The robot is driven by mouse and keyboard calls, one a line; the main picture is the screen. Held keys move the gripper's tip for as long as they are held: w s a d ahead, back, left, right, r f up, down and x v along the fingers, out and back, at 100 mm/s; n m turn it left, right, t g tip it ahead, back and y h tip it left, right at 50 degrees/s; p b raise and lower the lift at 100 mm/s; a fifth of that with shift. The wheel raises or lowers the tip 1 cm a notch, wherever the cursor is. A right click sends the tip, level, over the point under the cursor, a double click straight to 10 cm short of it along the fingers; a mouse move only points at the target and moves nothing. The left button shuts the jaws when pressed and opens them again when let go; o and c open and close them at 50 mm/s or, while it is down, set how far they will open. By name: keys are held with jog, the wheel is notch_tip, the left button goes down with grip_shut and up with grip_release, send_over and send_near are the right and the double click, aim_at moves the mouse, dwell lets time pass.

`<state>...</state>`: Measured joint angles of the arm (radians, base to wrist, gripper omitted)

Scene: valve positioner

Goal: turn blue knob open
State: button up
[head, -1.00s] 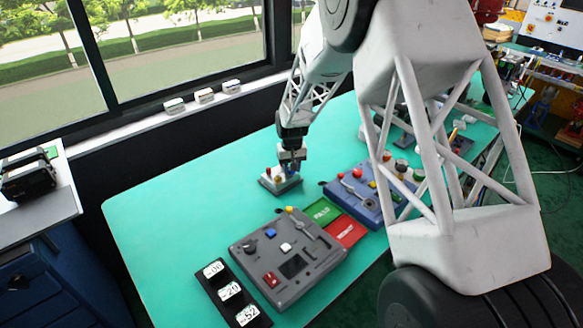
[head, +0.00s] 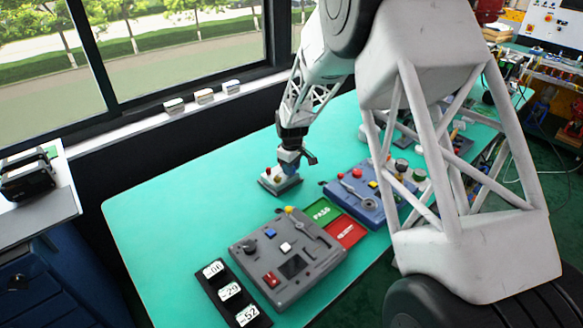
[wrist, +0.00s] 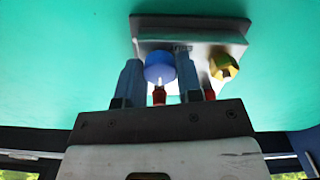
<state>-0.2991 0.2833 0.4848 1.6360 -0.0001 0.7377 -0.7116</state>
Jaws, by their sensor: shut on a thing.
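The blue knob (wrist: 159,67) sits on a small grey valve box (wrist: 192,35), beside a yellow knob (wrist: 223,67). In the wrist view my gripper (wrist: 160,72) has one finger on each side of the blue knob and is shut on it. The white mark on the knob points toward my gripper's palm. Two red parts show partly between and beside the fingers. In the head view the grey box (head: 282,187) stands on the green table under my gripper (head: 290,168); the knob is mostly hidden there.
On the green table (head: 170,215) are a dark grey control panel (head: 245,255), a blue panel (head: 345,200), green and red plates (head: 345,232) and a black strip with number labels (head: 222,297). The table left of the box is clear.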

dwell(0.3)
jog(key=o, duration=0.6)
jog(key=shift+o, duration=0.2)
jog(key=shift+r, duration=0.1)
jog(key=shift+r, duration=3.85)
